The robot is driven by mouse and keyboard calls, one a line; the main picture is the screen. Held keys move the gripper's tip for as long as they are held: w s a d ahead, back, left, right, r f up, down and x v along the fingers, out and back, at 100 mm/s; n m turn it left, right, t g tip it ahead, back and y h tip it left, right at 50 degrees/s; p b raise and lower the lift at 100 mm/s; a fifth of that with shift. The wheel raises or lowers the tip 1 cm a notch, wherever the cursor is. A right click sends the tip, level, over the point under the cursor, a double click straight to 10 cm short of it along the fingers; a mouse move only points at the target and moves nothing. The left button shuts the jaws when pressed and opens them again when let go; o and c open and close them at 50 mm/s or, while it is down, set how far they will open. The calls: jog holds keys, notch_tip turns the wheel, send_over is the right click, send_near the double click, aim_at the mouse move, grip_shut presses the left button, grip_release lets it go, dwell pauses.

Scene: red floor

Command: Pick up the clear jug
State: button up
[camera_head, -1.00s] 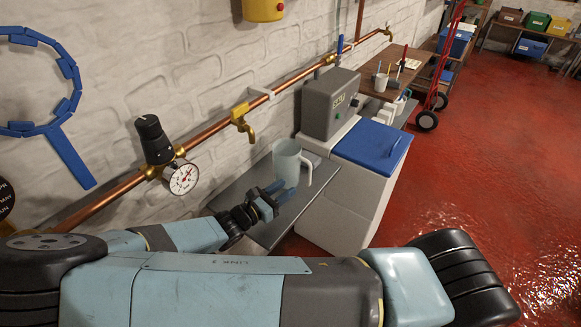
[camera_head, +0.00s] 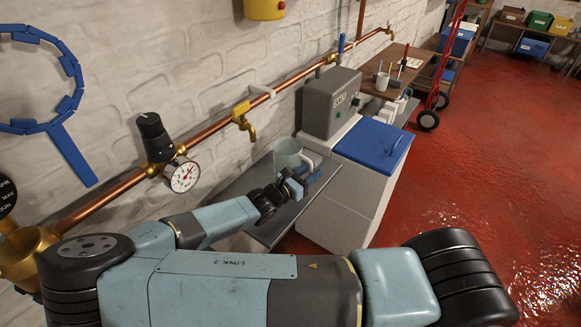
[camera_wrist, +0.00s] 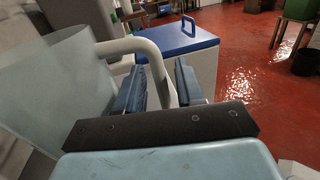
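The clear jug (camera_head: 286,153) stands on the grey shelf (camera_head: 262,222) against the wall. In the wrist view the translucent jug body (camera_wrist: 55,95) fills the left side. Its pale handle (camera_wrist: 125,46) curves over to the right and comes down between the blue fingers of my gripper (camera_wrist: 160,78). The fingers are apart, with a gap visible beside the handle, so the gripper looks open around it. In the head view my gripper (camera_head: 307,179) is at the jug's right front side and hides its lower part.
A grey machine (camera_head: 331,103) and a white cabinet with a blue lid (camera_head: 372,145) stand just right of the jug. A copper pipe with a brass tap (camera_head: 243,120) and a gauge (camera_head: 185,177) runs along the wall behind. The red floor (camera_head: 480,180) is open at right.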

grip_shut()
dwell(0.3)
jog(key=shift+r, duration=0.1)
